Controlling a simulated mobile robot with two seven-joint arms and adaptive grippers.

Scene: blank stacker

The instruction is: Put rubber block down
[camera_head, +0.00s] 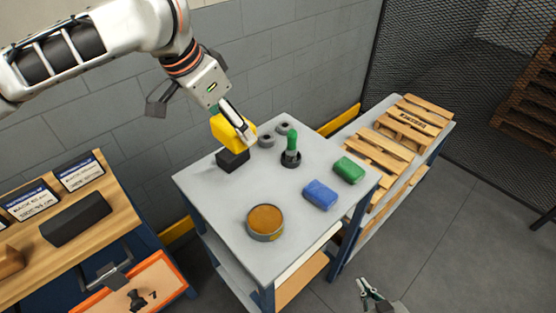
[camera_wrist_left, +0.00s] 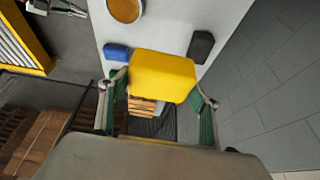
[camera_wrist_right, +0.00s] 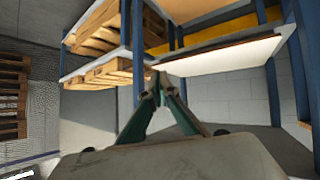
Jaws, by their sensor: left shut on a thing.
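My left gripper (camera_head: 232,126) is shut on a yellow block (camera_head: 226,133), held over the back left of the grey table (camera_head: 200,185). In the left wrist view the yellow block (camera_wrist_left: 163,76) sits between the two fingers. A black block (camera_head: 233,160) lies on the table just below it in the head view; the left wrist view shows the black block (camera_wrist_left: 201,46) to one side. A blue block (camera_head: 320,194) and a green block (camera_head: 348,169) lie on the right part of the table. My right gripper (camera_head: 372,290) is empty, low in front of the table; its fingertips meet in the right wrist view.
A round tin with an orange-brown top (camera_head: 265,220) stands near the table's front. A green-handled tool (camera_head: 291,148) stands upright in a black holder, beside grey rings (camera_head: 266,139). Wooden pallets (camera_head: 375,160) lie on the right. A wooden bench (camera_head: 110,212) is at left. The table's middle is clear.

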